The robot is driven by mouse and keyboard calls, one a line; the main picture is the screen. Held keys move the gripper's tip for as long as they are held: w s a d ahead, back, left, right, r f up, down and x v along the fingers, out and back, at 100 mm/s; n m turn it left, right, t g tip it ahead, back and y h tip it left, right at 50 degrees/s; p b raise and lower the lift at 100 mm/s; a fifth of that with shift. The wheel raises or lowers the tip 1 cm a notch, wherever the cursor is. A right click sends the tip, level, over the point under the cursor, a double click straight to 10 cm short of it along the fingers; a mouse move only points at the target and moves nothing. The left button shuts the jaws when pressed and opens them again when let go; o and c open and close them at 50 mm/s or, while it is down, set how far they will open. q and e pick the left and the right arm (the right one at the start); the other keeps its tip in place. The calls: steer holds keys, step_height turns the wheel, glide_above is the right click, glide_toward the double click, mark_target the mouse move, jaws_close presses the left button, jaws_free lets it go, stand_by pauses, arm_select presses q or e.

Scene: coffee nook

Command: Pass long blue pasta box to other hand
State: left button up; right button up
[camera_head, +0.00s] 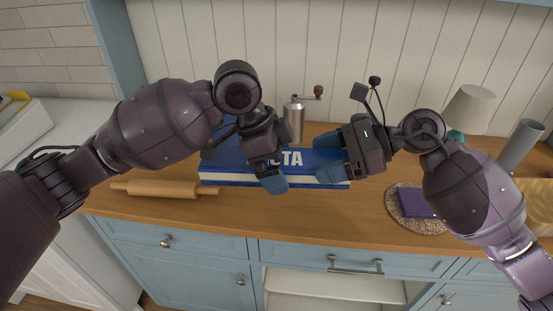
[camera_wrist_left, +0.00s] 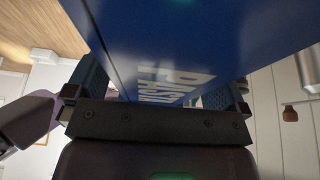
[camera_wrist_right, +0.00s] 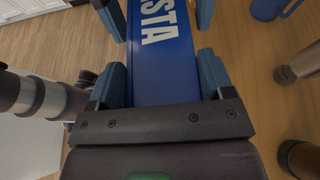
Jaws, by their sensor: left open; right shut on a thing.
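The long blue pasta box (camera_head: 232,178), with white lettering and a pale lower edge, appears above the counter in the head view. My right gripper (camera_head: 326,157) is shut on its right part. In the right wrist view the box (camera_wrist_right: 160,65) runs away between the fingers. My left gripper (camera_head: 266,165) is open at the box's middle, its near finger in front of the box. In the left wrist view the box (camera_wrist_left: 190,50) lies between the two left fingers. The left hand hides part of the lettering.
A rolling pin (camera_head: 165,188) lies on the wooden counter (camera_head: 330,212) at left. A metal grinder (camera_head: 294,118) stands behind the box. A purple item (camera_head: 412,202) rests on a round speckled mat (camera_head: 396,212) at right, near a lamp (camera_head: 470,108) and a grey cylinder (camera_head: 520,145).

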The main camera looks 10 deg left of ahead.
arm_select(q)
steer(key=c, duration=1.1)
steer(key=shift+c, duration=0.8)
arm_select(e)
steer(key=o, duration=1.3)
steer(key=shift+c, duration=0.2)
steer(key=shift+d, duration=0.1)
